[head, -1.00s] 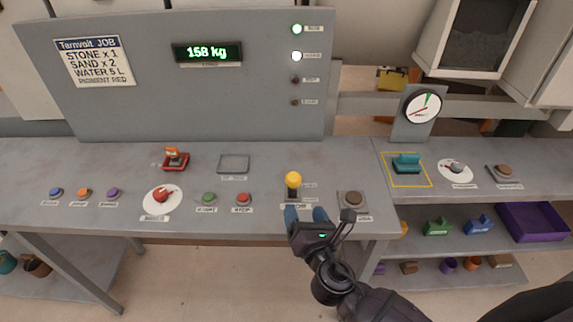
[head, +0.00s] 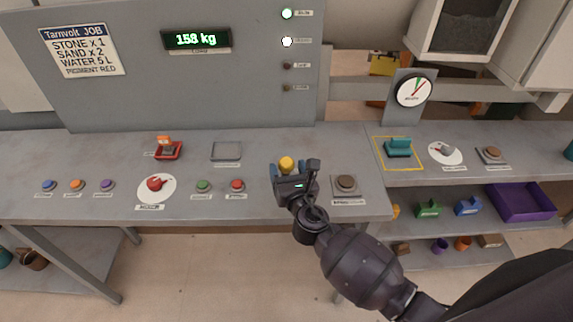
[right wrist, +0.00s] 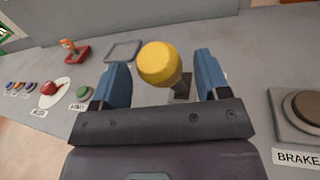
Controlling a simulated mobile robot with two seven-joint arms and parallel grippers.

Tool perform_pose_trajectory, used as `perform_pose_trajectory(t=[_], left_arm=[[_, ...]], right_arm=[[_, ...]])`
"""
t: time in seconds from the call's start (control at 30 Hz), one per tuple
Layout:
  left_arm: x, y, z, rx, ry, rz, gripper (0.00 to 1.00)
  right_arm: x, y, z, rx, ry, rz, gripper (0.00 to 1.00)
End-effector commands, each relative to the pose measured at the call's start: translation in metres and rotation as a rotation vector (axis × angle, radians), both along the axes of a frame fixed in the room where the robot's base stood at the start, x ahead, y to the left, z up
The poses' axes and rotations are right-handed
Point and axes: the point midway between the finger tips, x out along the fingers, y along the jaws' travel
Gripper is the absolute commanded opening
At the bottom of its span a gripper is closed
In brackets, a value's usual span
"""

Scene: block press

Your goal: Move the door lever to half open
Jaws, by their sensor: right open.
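The door lever has a round yellow knob (head: 286,163) and stands near the right end of the main bench. My right gripper (head: 287,172) is at the lever, its body hiding the lever's lower part and label in the head view. In the right wrist view the yellow knob (right wrist: 159,64) lies between the two blue fingertips (right wrist: 163,75), with a gap on each side. The gripper is open. A dark slot plate (right wrist: 182,88) shows at the lever's base. My left gripper is not in view.
A brown brake button (head: 346,183) sits just right of the lever, and red (head: 237,185) and green (head: 203,186) buttons sit to its left. An empty square frame (head: 226,151) lies behind left. The display (head: 196,39) reads 158 kg. A dial gauge (head: 414,90) stands at right.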

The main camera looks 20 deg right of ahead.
Motion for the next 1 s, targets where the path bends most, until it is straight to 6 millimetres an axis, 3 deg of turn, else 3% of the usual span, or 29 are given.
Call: perform_pose_trajectory(t=[0.2,0.5,0.93,1.0], left_arm=[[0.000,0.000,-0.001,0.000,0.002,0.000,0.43],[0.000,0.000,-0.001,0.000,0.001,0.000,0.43],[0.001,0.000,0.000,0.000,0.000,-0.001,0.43],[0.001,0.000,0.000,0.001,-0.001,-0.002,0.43]], right_arm=[[0.015,-0.001,0.000,0.001,0.001,-0.001,0.69],[0.016,-0.001,0.000,0.001,0.001,0.000,0.69],[0.016,-0.001,0.000,0.000,0.001,0.000,0.04],[0.016,-0.001,0.000,0.000,0.001,0.000,0.01]])
